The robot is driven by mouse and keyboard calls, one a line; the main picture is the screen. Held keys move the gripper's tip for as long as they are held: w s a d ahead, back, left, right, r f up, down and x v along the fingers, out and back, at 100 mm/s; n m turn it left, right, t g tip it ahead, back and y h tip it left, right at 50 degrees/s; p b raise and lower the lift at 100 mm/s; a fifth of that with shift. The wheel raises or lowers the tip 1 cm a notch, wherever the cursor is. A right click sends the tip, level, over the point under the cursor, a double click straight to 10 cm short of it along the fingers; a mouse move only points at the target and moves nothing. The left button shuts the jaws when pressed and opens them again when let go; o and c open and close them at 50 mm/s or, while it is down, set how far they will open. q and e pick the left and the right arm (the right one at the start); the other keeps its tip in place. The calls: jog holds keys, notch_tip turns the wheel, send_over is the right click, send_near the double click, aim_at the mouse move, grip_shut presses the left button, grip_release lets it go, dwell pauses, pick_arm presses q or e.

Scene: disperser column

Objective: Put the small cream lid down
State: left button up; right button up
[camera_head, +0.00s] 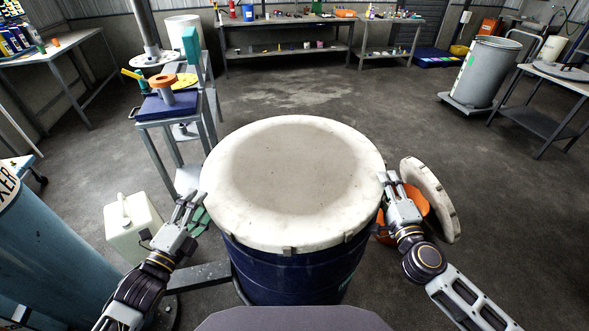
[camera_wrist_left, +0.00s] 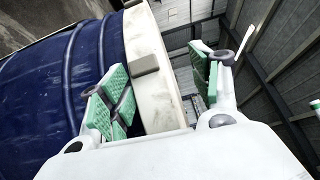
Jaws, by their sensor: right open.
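A round cream lid (camera_head: 292,165) lies flat on top of a blue drum (camera_head: 300,272). A smaller-looking cream lid (camera_head: 428,198) stands tilted on edge low at the right, against an orange container (camera_head: 412,212). My left gripper (camera_head: 193,202) is at the left edge of the drum's lid. In the left wrist view its green-padded fingers (camera_wrist_left: 160,88) are apart, on either side of the lid's cream rim (camera_wrist_left: 152,60); whether both touch it is unclear. My right gripper (camera_head: 390,186) is open at the lid's right edge, in front of the tilted lid.
A cream canister (camera_head: 130,228) stands on the floor left of the drum. A small stand with a blue top (camera_head: 165,106) is behind it. A light blue cylinder (camera_head: 50,250) is near left. A grey drum (camera_head: 487,72) stands at the back right. The floor behind the blue drum is clear.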

jog(key=shift+g, duration=0.3)
jog(key=s+f, duration=0.2)
jog(key=s, duration=0.1)
jog(key=shift+f, duration=0.4)
pick_arm(q)
jog(key=shift+s+d+r, duration=0.15)
jog(key=shift+d+r, duration=0.05)
jog(key=shift+d, duration=0.05)
pick_arm(e)
jog(key=shift+s+d+r, duration=0.1)
jog(key=shift+s+r, duration=0.3)
jog(key=shift+s, duration=0.3)
jog(key=shift+s+d+r, duration=0.15)
jog(key=shift+s+r, duration=0.2)
jog(key=shift+s, duration=0.4)
jog(key=shift+s+d+r, duration=0.1)
jog(key=shift+s+r, duration=0.3)
jog(key=shift+s, duration=0.3)
pick_arm(q)
jog(key=shift+a, duration=0.1)
pick_arm(e)
jog(key=shift+r, duration=0.1)
